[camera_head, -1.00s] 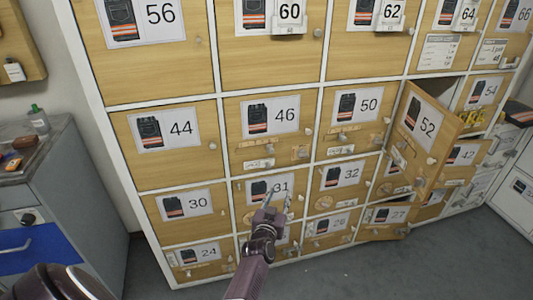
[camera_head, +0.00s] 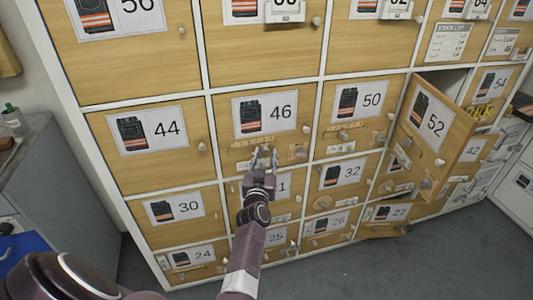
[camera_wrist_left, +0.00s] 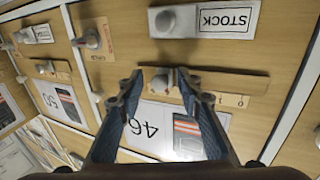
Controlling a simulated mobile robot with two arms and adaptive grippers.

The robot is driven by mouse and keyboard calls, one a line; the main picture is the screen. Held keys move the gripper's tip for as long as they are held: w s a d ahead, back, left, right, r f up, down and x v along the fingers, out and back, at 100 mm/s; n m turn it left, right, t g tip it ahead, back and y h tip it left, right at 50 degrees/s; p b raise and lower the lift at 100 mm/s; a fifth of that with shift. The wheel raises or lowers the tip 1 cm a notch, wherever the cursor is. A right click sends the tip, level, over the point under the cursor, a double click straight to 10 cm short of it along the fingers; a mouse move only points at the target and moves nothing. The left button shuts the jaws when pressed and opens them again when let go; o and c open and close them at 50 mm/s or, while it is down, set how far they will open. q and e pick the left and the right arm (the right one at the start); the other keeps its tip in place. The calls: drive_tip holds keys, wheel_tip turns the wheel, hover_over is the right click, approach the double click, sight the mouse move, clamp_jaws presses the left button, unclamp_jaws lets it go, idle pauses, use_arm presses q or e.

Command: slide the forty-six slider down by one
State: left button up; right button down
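The door numbered 46 (camera_head: 222,112) is shut, in the middle of the head view. Its slider strip (camera_head: 242,143) runs across below the number card, partly hidden by my left gripper (camera_head: 264,156). In the left wrist view the picture is upside down. There the strip (camera_wrist_left: 235,83) carries a small grey slider knob (camera_wrist_left: 160,84), with digits partly visible at the right end. My left gripper (camera_wrist_left: 164,80) is open there, one fingertip on each side of the knob. Contact with the knob cannot be told. My right gripper is not in view.
A STOCK label holder (camera_wrist_left: 205,20) with its own knob sits close to the strip. The door's round knob (camera_head: 306,129) is at its right edge. Door 52 (camera_head: 432,122) stands open to the right. Neighbouring doors 44 (camera_head: 105,125) and 50 (camera_head: 342,122) are shut.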

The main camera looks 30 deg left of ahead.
use_arm(q)
drive_tip(key=shift+s+d+r, duration=0.15)
drive_tip(key=shift+s+r, duration=0.1)
drive_tip(key=shift+s, duration=0.05)
drive_tip(key=shift+c, duration=0.3)
drive_tip(key=c, duration=0.5)
drive_tip(key=shift+c, duration=1.4)
clamp_jaws()
drive_tip(key=shift+s+a+p, duration=0.5)
drive_tip(key=shift+s+a, duration=0.35)
drive_tip(key=shift+s, duration=0.2)
drive_tip(key=o, duration=0.8)
unclamp_jaws()
drive_tip(key=shift+w, duration=0.1)
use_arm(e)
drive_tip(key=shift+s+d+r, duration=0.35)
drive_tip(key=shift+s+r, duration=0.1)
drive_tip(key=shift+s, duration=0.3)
use_arm(q)
drive_tip(key=shift+o, duration=0.2)
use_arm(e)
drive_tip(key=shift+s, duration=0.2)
